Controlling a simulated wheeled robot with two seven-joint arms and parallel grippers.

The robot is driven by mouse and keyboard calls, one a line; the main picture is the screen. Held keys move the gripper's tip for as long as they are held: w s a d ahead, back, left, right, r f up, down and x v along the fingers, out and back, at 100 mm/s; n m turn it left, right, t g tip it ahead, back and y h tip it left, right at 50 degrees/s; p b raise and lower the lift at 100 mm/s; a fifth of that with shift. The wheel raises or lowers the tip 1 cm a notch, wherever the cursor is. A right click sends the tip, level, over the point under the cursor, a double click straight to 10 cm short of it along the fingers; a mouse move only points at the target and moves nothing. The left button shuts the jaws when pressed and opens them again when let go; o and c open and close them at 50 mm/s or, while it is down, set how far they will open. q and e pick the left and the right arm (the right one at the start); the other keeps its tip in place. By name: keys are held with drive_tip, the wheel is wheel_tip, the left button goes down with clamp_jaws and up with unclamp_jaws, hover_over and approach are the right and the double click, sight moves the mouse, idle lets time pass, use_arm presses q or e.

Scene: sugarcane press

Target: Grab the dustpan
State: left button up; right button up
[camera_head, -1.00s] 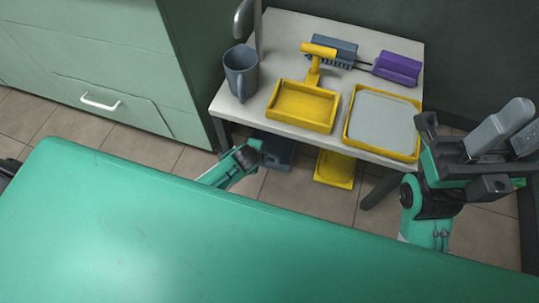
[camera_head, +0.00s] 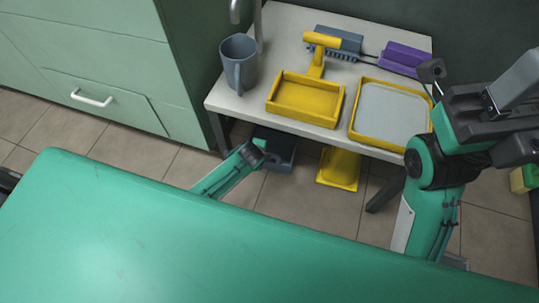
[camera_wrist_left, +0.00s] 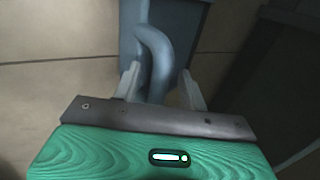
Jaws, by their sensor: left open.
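A yellow dustpan-shaped scoop (camera_head: 305,97) with an upright handle lies on the small white table. Under the table, a dark blue-grey object (camera_head: 280,150) sits low, partly hidden by the tabletop and my left gripper (camera_head: 262,152). In the left wrist view, my left gripper (camera_wrist_left: 160,80) is open, with a curved blue-grey handle (camera_wrist_left: 156,55) between its fingers; I cannot tell whether they touch. The handle belongs to a blue-grey body (camera_wrist_left: 185,20), perhaps that low object. My right gripper (camera_head: 500,100) is at the right, its jaw state unclear.
A yellow object (camera_head: 339,168) is below. A green surface (camera_head: 180,240) fills the foreground. Green drawers stand left.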

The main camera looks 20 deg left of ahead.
use_arm(q)
drive_tip(key=shift+w+f, duration=0.25)
drive_tip(key=shift+f, duration=0.1)
drive_tip(key=shift+c, duration=0.4)
clamp_jaws()
drive_tip(key=shift+r, duration=0.25)
